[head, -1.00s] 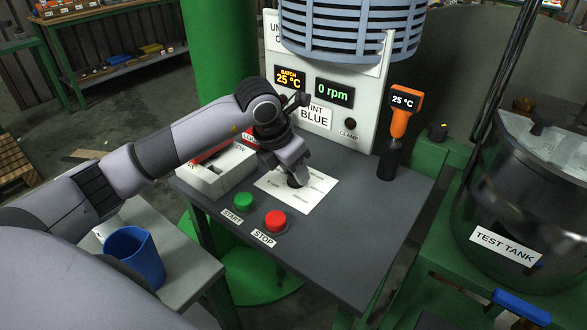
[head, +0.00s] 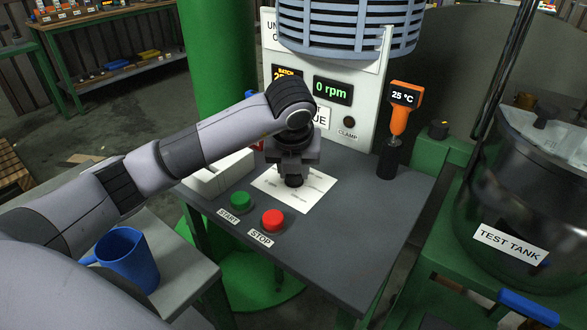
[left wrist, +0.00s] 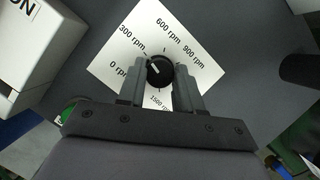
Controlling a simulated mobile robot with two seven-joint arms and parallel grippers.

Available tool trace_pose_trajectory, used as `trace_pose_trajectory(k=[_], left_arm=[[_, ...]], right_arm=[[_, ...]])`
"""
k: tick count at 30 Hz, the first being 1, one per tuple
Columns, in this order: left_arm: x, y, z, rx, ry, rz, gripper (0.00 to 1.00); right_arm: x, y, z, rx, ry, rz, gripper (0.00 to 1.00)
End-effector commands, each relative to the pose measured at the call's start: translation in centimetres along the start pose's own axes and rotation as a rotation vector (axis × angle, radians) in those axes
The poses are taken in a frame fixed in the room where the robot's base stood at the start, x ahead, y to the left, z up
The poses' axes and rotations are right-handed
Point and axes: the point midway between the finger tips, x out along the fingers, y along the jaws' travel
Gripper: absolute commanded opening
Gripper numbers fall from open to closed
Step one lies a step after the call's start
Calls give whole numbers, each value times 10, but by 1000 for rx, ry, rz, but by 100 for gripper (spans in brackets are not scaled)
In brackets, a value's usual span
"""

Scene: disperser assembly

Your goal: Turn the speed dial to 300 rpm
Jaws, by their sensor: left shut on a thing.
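The black speed dial (left wrist: 162,73) sits on a white card (left wrist: 198,72) printed with rpm labels. In the left wrist view its white mark points left and slightly up, between the 0 rpm and 300 rpm labels; I cannot tell its exact setting. My left gripper (left wrist: 158,82) has one finger on each side of the dial and is shut on it. In the head view my left gripper (head: 293,172) reaches down from above and the dial (head: 294,182) is mostly hidden under it. The display (head: 333,91) reads 0 rpm. My right gripper is not in view.
The green START button (head: 241,201) and red STOP button (head: 273,220) stand in front of the card. A thermometer (head: 402,104) is at the back right. A blue jug (head: 130,262) stands at the left, and the test tank (head: 525,185) at the right.

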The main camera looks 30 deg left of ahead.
Motion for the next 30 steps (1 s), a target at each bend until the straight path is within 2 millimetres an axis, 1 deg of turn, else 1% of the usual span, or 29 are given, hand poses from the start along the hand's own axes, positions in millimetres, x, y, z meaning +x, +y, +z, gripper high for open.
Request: trace_pose_trajectory(k=[7,19,20,21,22,30], left_arm=[[-1,0,1,-47,-2,18,4],[-1,0,1,-51,-1,20,4],[-1,0,1,-51,-1,20,38],[-1,0,1,-51,-1,20,51],[-1,0,1,-51,-1,20,59],[-1,0,0,-50,0,20,59]], right_arm=[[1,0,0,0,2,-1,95],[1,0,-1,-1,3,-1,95],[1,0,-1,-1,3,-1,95],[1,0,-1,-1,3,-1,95],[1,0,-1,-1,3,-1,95],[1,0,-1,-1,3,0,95]])
